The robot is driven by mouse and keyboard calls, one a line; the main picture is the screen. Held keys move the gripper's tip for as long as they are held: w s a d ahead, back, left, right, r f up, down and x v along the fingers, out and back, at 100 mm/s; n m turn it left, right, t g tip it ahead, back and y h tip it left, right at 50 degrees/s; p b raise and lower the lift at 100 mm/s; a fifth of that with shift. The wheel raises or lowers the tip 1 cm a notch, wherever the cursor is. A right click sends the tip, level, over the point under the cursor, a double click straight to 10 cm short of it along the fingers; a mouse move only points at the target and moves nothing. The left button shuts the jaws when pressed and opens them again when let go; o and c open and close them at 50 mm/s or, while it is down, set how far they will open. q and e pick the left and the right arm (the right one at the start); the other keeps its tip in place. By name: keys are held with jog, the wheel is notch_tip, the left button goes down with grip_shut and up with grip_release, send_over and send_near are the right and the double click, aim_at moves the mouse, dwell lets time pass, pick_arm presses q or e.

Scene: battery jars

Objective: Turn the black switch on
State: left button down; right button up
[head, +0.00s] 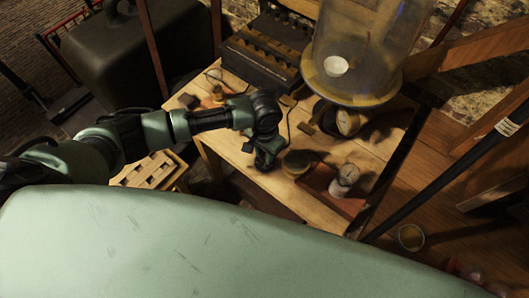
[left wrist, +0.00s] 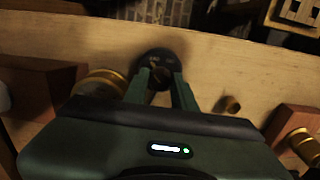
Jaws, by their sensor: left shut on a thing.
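The black switch (left wrist: 160,62) is a round dark disc with a small brass-toned part at its middle, on the light wooden table. It shows in the left wrist view just beyond my fingertips. My left gripper (left wrist: 161,93) has its two green fingers on either side of the switch's middle part and is shut on it. In the head view my left gripper (head: 264,160) points down at the table's front part, and I cannot make out the switch beneath it. My right gripper is not in view.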

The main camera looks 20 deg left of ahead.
pick_arm(q)
jog(key=m+p, duration=0.1)
jog(key=m, duration=0.2)
jog(key=shift+r+p, duration=0.15)
jog(key=shift+p, duration=0.25)
jog(key=m+p, duration=0.1)
jog(key=m, duration=0.3)
jog(key=shift+m, duration=0.4)
jog(key=m+p, duration=0.1)
jog(key=m, duration=0.3)
jog(key=shift+w+m, duration=0.1)
jog(key=shift+m, duration=0.2)
jog(key=m, duration=0.4)
jog(key=shift+m, duration=0.7)
jog(key=c, duration=1.1)
grip_release()
jog(key=shift+c, duration=0.2)
jog(key=shift+r+b, duration=0.9)
jog(key=shift+r, duration=2.9)
